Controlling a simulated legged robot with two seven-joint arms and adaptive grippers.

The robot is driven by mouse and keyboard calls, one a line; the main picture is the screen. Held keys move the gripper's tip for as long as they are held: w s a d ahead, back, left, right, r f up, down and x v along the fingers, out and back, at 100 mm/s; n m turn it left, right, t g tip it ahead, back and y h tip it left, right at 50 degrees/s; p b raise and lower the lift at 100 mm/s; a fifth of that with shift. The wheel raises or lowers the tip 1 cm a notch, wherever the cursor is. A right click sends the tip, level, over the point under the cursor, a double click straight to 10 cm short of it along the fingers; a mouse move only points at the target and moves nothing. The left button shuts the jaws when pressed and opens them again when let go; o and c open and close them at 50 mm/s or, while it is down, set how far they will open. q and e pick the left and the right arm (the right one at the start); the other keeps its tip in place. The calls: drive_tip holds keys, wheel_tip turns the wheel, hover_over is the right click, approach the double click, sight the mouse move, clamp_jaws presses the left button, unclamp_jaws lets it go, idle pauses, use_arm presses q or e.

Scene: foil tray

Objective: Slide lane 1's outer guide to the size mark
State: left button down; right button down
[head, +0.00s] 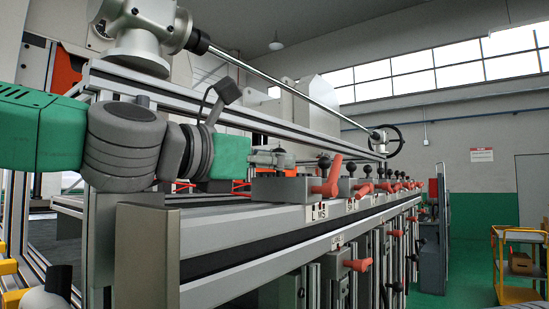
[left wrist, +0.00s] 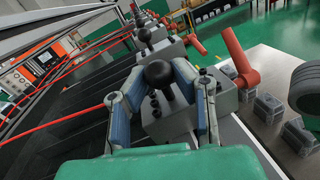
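Lane 1's outer guide is taken to be the nearest grey block (head: 280,189) on the rail, with a red lever (head: 328,178). A plate lettered L, M, S (head: 317,212) is below the lever. In the left wrist view the block (left wrist: 165,122), its black ball knob (left wrist: 159,74) and its red lever (left wrist: 240,62) show. My left gripper (head: 288,158) is level above the block. In the left wrist view its fingers (left wrist: 160,72) are apart, one on each side of the knob; contact cannot be told. My right gripper is not in view.
Several similar blocks with ball knobs (head: 352,168) and red levers run back along the aluminium rail (head: 230,225). A long rod with a handwheel (head: 386,141) crosses above. Red lines (left wrist: 75,119) run left of the block. A yellow cart (head: 518,262) stands at the far right.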

use_arm(q)
drive_tip(key=x, duration=0.2)
drive_tip(key=shift+w+d+r, duration=0.1)
drive_tip(key=shift+w+r, duration=0.05)
drive_tip(key=shift+w, duration=0.2)
drive_tip(key=shift+s, duration=0.1)
drive_tip(key=shift+r, duration=0.1)
drive_tip(key=c, duration=1.3)
unclamp_jaws()
drive_tip(key=shift+s, duration=0.1)
drive_tip(key=v, duration=1.2)
drive_tip(key=shift+a, duration=0.35)
drive_tip(key=shift+d, duration=0.1)
